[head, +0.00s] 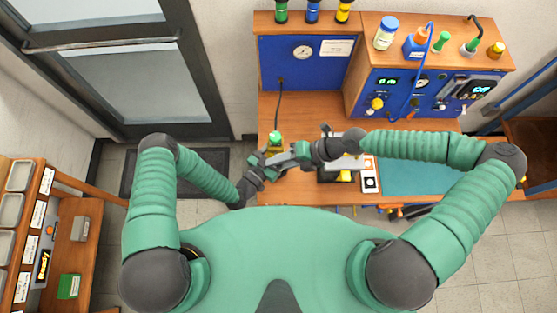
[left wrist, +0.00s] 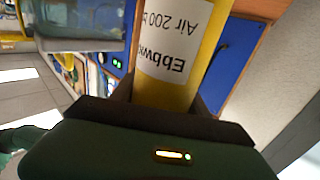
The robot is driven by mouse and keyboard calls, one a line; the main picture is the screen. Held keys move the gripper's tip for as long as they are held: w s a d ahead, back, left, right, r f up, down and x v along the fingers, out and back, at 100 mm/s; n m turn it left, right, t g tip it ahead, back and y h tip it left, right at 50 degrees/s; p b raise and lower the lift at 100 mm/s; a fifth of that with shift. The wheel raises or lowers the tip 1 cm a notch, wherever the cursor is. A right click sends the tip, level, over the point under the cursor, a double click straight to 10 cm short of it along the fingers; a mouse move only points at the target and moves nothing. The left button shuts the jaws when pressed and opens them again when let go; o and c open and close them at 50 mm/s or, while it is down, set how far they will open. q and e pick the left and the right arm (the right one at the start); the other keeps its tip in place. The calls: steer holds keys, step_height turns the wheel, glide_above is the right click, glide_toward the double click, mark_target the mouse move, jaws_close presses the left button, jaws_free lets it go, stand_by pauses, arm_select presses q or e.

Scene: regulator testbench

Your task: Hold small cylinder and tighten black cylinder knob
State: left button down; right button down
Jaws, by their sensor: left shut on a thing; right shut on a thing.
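The small cylinder (left wrist: 182,72) is yellow with a white, upside-down printed label, and fills the upper middle of the left wrist view. Its top is cut off by the frame edge. My left gripper (left wrist: 185,105) is shut on it; in the head view this gripper (head: 264,160) is by the table's left front corner. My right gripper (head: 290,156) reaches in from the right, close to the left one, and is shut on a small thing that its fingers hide. I cannot make out the black cylinder knob. In the head view the small cylinder is mostly hidden by the grippers.
A green-topped fitting (head: 275,138) with a black hose (head: 279,105) from the gauge panel (head: 330,68) is just behind the grippers. The wooden table (head: 300,115) has a teal mat (head: 412,178) at right. Bottles stand on the upper shelf (head: 455,55). A labelled rack (head: 45,200) stands at left.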

steer(key=shift+d+f+y, duration=0.1)
steer(key=shift+f+y, duration=0.05)
steer(key=shift+y, duration=0.9)
steer(key=shift+d+f+y, duration=0.1)
steer(key=shift+f+y, duration=0.05)
steer(key=shift+y, duration=0.9)
steer(key=shift+f, duration=0.1)
steer(key=c, duration=1)
jaws_free()
steer(key=shift+o, duration=0.2)
steer(key=v, duration=1.2)
steer(key=shift+w+f, duration=0.1)
